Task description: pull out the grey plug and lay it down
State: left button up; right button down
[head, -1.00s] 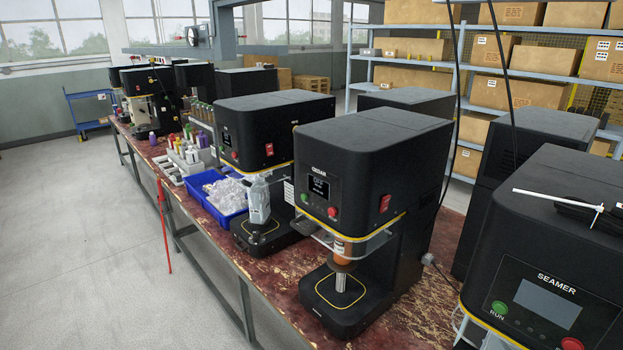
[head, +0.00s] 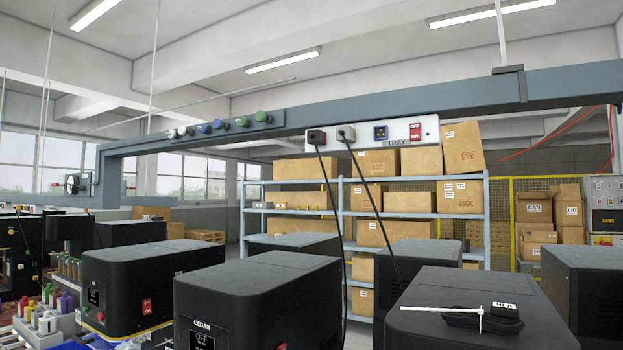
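The grey plug (head: 346,133) sits in a white socket strip (head: 400,134) on the overhead grey beam. A dark cord (head: 372,205) runs from it down behind the front right machine. A black plug (head: 316,137) sits just left of it in the same strip, with its own dark cord (head: 335,215) hanging down. Neither of my grippers is in view.
Black machines stand below the beam, one marked CEDAR (head: 230,295). On the front right machine (head: 440,285) lie a black coiled cable (head: 480,317) and a thin white strip (head: 440,309). Colored knobs (head: 217,125) line the beam. Shelves of boxes (head: 405,160) stand behind.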

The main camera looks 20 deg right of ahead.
aim_at(348, 130)
jog(key=z, duration=0.45)
jog(key=i+j+z, duration=0.15)
jog(key=j+z, duration=0.2)
jog(key=i+j+z, duration=0.1)
jog(key=j+z, duration=0.9)
jog(key=j, duration=2.95)
